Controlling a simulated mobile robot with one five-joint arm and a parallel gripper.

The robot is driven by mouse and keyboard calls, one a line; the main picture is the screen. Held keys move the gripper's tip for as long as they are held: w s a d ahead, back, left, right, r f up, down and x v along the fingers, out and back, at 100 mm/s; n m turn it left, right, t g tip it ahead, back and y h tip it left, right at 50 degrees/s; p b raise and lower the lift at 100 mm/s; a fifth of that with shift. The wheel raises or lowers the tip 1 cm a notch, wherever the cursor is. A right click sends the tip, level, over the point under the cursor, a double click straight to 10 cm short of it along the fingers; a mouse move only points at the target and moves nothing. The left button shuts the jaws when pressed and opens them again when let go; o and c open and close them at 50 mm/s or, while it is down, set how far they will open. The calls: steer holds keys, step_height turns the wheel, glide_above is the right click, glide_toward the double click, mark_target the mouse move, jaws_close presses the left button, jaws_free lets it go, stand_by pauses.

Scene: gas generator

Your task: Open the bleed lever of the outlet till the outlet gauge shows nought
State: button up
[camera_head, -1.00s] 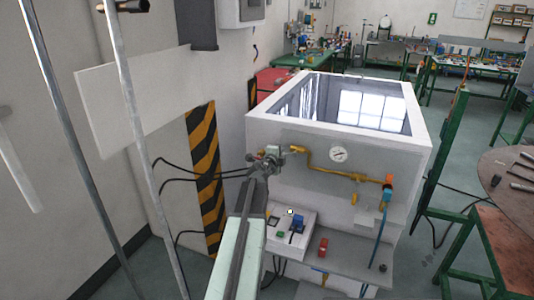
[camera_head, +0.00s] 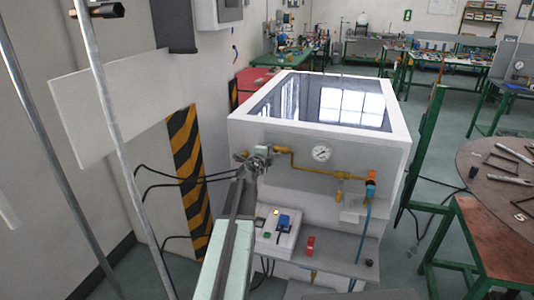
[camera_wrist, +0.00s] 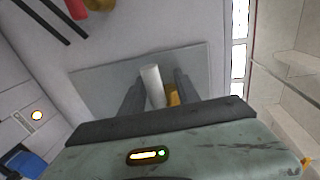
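The round white gauge (camera_head: 322,154) is on the front of the white cabinet, above the brass pipe (camera_head: 305,166). Its needle is too small to read. My gripper (camera_head: 258,160) is at the left end of this pipe, in front of the cabinet. In the wrist view, my gripper's two dark fingers (camera_wrist: 158,92) stand apart, with a white cylindrical piece (camera_wrist: 152,84) between them and a yellow part (camera_wrist: 173,96) beside it. A gap shows beside the white piece, and I cannot tell whether either finger touches it. I cannot make out which part is the bleed lever.
An orange-red fitting (camera_head: 371,177) with a blue hose (camera_head: 362,227) is at the pipe's right end. A control box (camera_head: 277,231) and a red part (camera_head: 310,245) are on the shelf below. A round table (camera_head: 480,185) stands at right, a striped post (camera_head: 189,175) at left.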

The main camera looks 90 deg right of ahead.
steer(key=p+v, duration=0.1)
steer(key=v, duration=0.7)
steer(key=shift+w, duration=0.2)
steer(key=shift+r+p, duration=0.15)
steer(key=shift+p, duration=0.2)
